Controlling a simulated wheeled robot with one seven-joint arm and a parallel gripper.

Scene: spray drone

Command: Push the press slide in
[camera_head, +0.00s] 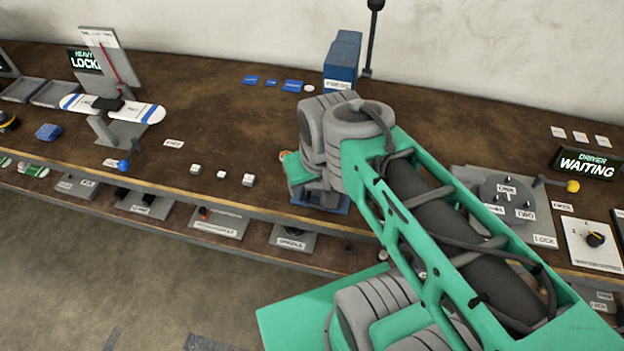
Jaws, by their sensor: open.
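A blue plate (331,206) shows at the bench's front edge, mostly covered by my arm. My gripper (320,190) is at the end of my green and grey arm, low over the blue plate. It is open; its fingertips are largely hidden, and I cannot tell whether it touches anything.
Small white blocks (221,175) lie left of my gripper. A white and blue board (139,109) rests on a stand at left.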

